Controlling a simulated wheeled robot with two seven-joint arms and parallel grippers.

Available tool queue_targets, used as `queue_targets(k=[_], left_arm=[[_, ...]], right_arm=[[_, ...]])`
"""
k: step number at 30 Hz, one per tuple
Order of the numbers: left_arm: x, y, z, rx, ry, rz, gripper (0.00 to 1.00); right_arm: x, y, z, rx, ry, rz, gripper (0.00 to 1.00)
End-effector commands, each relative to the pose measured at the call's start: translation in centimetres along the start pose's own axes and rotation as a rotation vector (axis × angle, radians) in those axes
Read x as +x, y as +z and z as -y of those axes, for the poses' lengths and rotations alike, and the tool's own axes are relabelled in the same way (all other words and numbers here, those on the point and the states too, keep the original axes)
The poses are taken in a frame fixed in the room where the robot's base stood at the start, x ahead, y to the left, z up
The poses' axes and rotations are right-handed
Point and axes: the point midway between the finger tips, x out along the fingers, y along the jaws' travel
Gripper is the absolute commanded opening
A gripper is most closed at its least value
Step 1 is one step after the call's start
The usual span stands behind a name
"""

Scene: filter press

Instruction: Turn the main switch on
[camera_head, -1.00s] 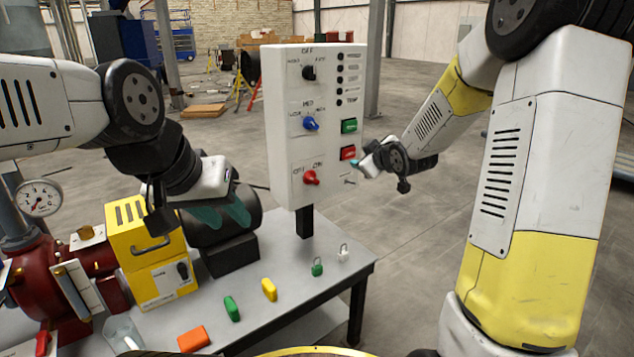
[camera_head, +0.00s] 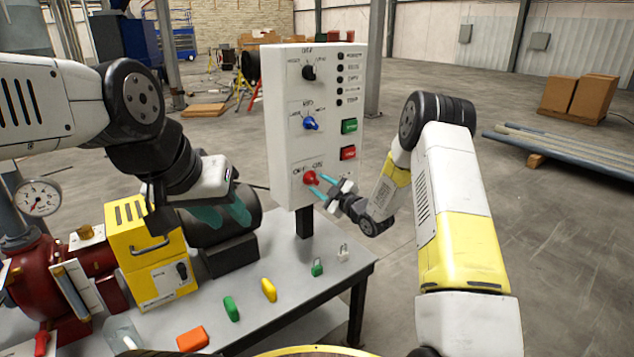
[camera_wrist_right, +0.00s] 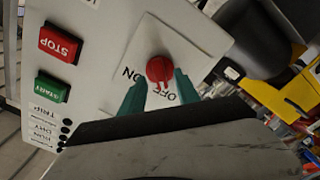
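The main switch is a red knob (camera_head: 310,177) on a plate marked OFF and ON, low on the white control panel (camera_head: 283,140). In the right wrist view the red knob (camera_wrist_right: 158,68) shows close up, with the panel turned nearly upside down. My right gripper (camera_head: 317,183) is at the knob. In the wrist view its teal fingers (camera_wrist_right: 160,88) are open and spread to either side of the knob's near edge; contact cannot be told. Which mark the knob points to is unclear.
Green START (camera_head: 349,126) and red STOP (camera_head: 348,153) buttons sit right of the knobs. A blue knob (camera_head: 311,124) and a black knob (camera_head: 309,73) are above. Padlocks and coloured tags lie on the table (camera_head: 285,290). A yellow box (camera_head: 145,250) stands left.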

Motion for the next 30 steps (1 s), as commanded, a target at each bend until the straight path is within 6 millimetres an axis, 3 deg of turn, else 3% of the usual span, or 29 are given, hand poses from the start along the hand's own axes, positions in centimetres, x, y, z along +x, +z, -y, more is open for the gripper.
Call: queue_targets(k=[6, 14, 20, 30], left_arm=[[0.0, 0.0, 0.0, 0.0, 0.0, 0.0, 0.36], [0.0, 0.0, 0.0, 0.0, 0.0, 0.0, 0.36], [0.0, 0.0, 0.0, 0.0, 0.0, 0.0, 0.36], [0.0, 0.0, 0.0, 0.0, 0.0, 0.0, 0.36]], right_arm=[[1.9, 0.0, 0.0, 0.001, 0.0, 0.002, 0.38], [2.0, 0.1, 0.0, 0.002, 0.0, 0.003, 0.38], [2.0, 0.1, 0.0, 0.002, 0.0, 0.003, 0.01], [2.0, 0.1, 0.0, 0.016, 0.0, 0.003, 0.0]])
